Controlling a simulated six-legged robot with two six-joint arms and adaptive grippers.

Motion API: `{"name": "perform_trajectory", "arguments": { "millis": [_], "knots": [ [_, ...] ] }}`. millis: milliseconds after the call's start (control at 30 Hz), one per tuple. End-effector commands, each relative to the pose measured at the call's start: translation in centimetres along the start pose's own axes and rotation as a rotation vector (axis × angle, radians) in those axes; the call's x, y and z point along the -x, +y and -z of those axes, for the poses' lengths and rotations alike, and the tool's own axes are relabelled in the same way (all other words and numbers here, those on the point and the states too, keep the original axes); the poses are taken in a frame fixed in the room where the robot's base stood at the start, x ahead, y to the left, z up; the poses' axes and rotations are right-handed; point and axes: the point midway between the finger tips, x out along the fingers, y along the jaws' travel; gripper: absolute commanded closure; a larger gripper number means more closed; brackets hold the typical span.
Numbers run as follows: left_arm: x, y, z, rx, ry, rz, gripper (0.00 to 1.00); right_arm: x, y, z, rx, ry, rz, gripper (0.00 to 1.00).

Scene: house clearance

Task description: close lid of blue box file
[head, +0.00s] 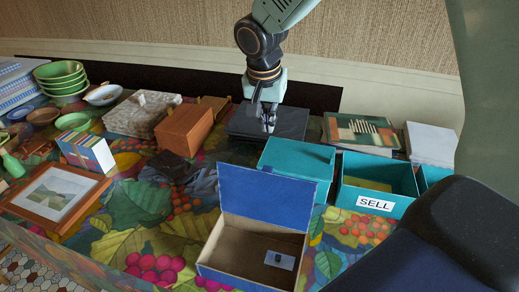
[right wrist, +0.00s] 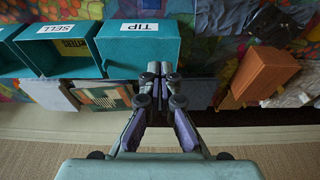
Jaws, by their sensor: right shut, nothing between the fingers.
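The blue box file (head: 262,200) stands on the patterned cloth at the front middle of the head view. Its blue lid stands up at the back edge, open, showing the brown inside and a pale label with a dark spot. My right gripper (head: 268,126) is behind the box file, above a dark flat case, pointing down. It is shut and empty, apart from the lid. In the right wrist view its fingers (right wrist: 162,70) are together, and I cannot make out the box file there. My left gripper is not in view.
A teal crate (head: 297,160) stands just behind the lid, with the SELL crate (head: 376,202) to its right. A brown box (head: 184,128), a marbled box (head: 142,113) and a framed picture (head: 52,192) lie to the left.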

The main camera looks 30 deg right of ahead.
Motion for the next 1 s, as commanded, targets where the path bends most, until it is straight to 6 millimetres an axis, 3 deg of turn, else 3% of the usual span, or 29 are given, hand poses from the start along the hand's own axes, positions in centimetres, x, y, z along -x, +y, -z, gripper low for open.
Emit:
{"name": "perform_trajectory", "arguments": {
  "millis": [133,267,733,1000],
  "knots": [
    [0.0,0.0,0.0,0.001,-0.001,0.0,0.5,-0.2,0.4,-0.1,-0.003,0.0,-0.002,1.0],
    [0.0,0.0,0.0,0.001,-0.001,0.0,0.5,-1.6,0.7,-0.4,-0.003,-0.003,-0.005,1.0],
    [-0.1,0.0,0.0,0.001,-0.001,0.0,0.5,-10.3,0.8,-0.4,-0.003,-0.002,-0.005,1.0],
    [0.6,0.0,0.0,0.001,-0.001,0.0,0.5,-8.7,0.5,-3.4,-0.001,0.001,-0.002,1.0]
  ]
}}
